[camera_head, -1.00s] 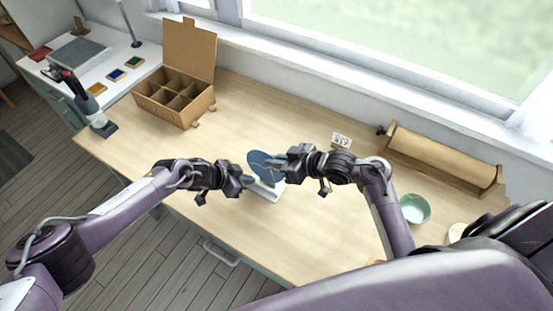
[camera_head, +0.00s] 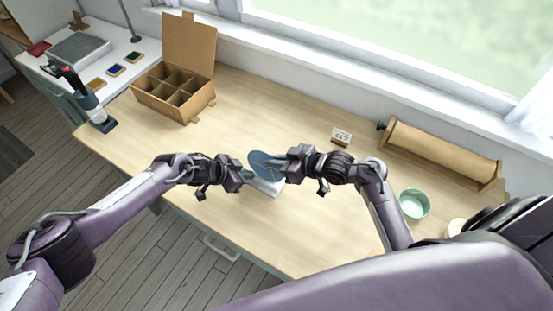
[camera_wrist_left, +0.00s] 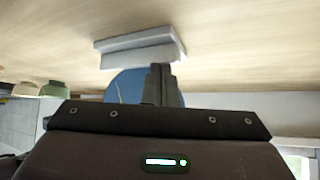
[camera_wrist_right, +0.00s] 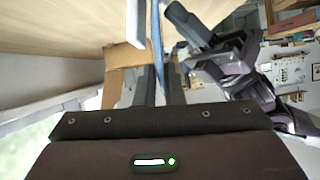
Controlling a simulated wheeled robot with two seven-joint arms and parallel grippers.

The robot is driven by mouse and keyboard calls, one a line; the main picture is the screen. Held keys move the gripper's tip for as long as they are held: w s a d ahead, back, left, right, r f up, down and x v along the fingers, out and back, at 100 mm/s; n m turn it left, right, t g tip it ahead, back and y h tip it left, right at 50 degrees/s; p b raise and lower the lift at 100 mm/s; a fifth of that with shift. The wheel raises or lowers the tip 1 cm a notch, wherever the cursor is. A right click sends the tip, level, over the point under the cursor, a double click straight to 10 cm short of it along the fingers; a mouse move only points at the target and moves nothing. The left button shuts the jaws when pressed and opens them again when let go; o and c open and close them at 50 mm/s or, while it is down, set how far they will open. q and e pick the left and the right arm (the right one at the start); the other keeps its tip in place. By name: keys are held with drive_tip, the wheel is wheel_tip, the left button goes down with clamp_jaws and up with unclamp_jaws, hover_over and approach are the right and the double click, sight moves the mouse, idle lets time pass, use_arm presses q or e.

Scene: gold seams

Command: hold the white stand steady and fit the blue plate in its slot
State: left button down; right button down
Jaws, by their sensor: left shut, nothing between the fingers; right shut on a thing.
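The blue plate (camera_head: 262,163) is a thin disc, held tilted above the white stand (camera_head: 268,188) on the wooden table. My right gripper (camera_head: 285,163) is shut on the plate's right side; in the right wrist view the plate (camera_wrist_right: 157,38) shows edge-on between the fingers. My left gripper (camera_head: 248,179) is shut and empty, at the stand's left end. In the left wrist view its fingers (camera_wrist_left: 161,82) are close to the stand (camera_wrist_left: 140,48), with the plate (camera_wrist_left: 124,88) beside them. I cannot tell whether they touch the stand.
A divided cardboard box (camera_head: 175,95) stands at the back left. A paper roll holder (camera_head: 440,153), a small number card (camera_head: 341,136) and a green bowl (camera_head: 414,204) are on the right. The table between box and stand is clear.

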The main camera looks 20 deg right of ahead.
drive_tip(key=shift+f, duration=0.7)
drive_tip(key=c, duration=1.1)
unclamp_jaws()
drive_tip(key=shift+o, duration=0.2)
drive_tip(key=shift+s+d, duration=0.1)
drive_tip(key=v, duration=0.7)
drive_tip(key=shift+s+d+r, duration=0.2)
drive_tip(key=shift+s, duration=0.05)
